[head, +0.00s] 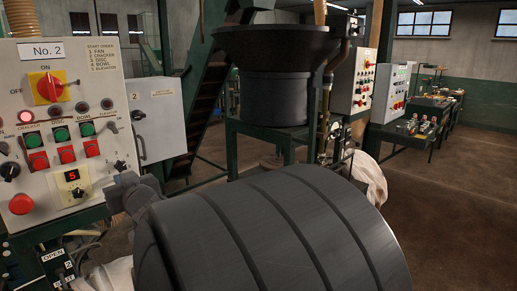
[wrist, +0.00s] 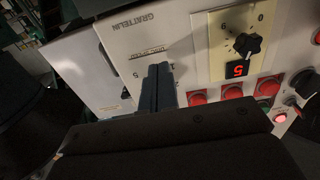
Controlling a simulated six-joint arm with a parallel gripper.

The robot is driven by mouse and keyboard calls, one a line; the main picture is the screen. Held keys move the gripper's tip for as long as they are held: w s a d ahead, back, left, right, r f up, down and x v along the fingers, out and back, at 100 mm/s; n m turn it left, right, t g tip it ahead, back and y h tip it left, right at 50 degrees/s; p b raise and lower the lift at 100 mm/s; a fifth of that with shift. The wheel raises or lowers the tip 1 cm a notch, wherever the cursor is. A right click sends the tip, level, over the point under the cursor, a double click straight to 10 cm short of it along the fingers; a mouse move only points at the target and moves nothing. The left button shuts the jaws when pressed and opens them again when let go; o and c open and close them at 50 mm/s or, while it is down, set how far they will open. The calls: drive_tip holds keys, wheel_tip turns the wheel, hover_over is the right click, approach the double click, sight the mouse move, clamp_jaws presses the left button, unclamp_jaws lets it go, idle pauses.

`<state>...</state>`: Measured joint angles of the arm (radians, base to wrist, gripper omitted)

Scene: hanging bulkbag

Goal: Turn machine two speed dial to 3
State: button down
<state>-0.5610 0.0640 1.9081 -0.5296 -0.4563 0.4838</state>
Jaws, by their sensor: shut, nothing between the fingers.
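The No. 2 machine panel (head: 45,110) stands at the left in the head view. A black dial (head: 78,192) sits on a cream plate with a red readout (head: 72,176) showing 5. In the wrist view the same dial (wrist: 247,43) and readout (wrist: 237,70) are at the upper right, turned over. Another black knob (head: 120,165) is at the panel's lower right edge. My gripper (wrist: 158,70) is shut and empty, its fingers close to the panel face, to the left of the cream plate. The fingers hide what is behind them; contact cannot be told.
Red and green buttons (head: 66,153), a large red button (head: 21,204) and a red-yellow main switch (head: 47,87) share the panel. A grey box (head: 156,115) stands beside it. A dark hopper (head: 272,85) stands behind. Open floor (head: 450,210) lies to the right.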

drive_tip(key=shift+w+r, duration=0.1)
drive_tip(key=shift+r, duration=0.15)
idle(0.7)
drive_tip(key=shift+w+d, duration=0.15)
drive_tip(key=shift+d, duration=0.05)
drive_tip(key=shift+w+d, duration=0.35)
drive_tip(key=shift+f, duration=0.1)
drive_tip(key=v, duration=0.6)
drive_tip(key=shift+f, duration=0.4)
drive_tip(key=shift+d, duration=0.1)
idle(1.7)
